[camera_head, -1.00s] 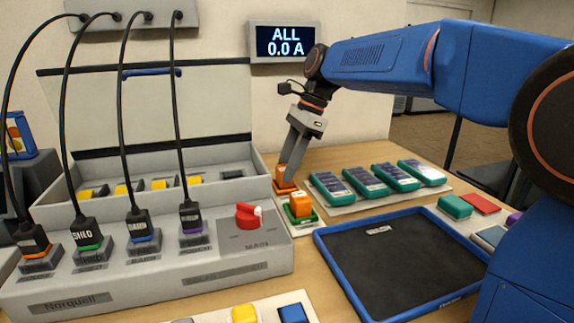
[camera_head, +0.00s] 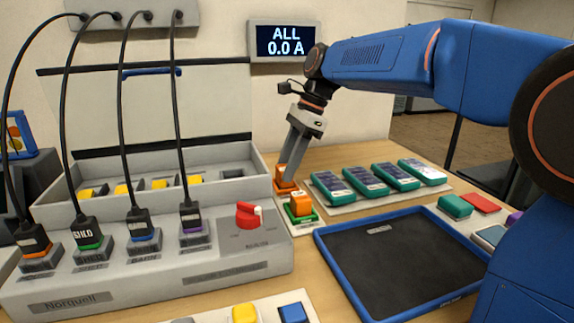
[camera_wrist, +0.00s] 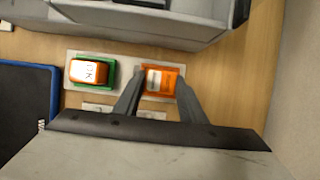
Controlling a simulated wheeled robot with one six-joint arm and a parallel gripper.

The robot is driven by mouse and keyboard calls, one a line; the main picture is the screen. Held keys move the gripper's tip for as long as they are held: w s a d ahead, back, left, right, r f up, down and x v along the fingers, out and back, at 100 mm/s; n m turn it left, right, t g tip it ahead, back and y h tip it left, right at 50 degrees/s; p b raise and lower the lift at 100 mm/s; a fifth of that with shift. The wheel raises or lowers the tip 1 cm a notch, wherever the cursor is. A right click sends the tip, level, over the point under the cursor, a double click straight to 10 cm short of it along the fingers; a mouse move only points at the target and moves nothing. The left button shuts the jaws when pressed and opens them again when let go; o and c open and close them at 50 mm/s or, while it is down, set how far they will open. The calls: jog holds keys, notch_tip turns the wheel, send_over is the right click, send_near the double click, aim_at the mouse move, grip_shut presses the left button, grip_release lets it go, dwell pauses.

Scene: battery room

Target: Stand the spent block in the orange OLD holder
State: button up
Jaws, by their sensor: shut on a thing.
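The spent block (camera_head: 282,173) is orange and stands in the orange OLD holder (camera_head: 287,186), beside the grey cabinet. My gripper (camera_head: 289,178) reaches down from above and is shut on this block. In the wrist view the block (camera_wrist: 160,79) sits between my fingertips (camera_wrist: 157,86), within the orange holder (camera_wrist: 177,70). The block looks upright; how deep it is seated I cannot tell. A green holder (camera_head: 302,217) with another orange block (camera_head: 300,204) stands just in front of it, apart from my gripper.
The grey cabinet (camera_head: 150,275) with a red switch (camera_head: 249,215) and plugged black cables is on the left. Several teal modules (camera_head: 333,188) lie at right. A blue-rimmed black tray (camera_head: 400,265) lies in front. A wall display (camera_head: 285,41) reads ALL 0.0 A.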

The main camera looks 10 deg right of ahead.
jog(key=shift+f, duration=0.5)
jog(key=o, duration=0.8)
jog(key=shift+v, duration=5.45)
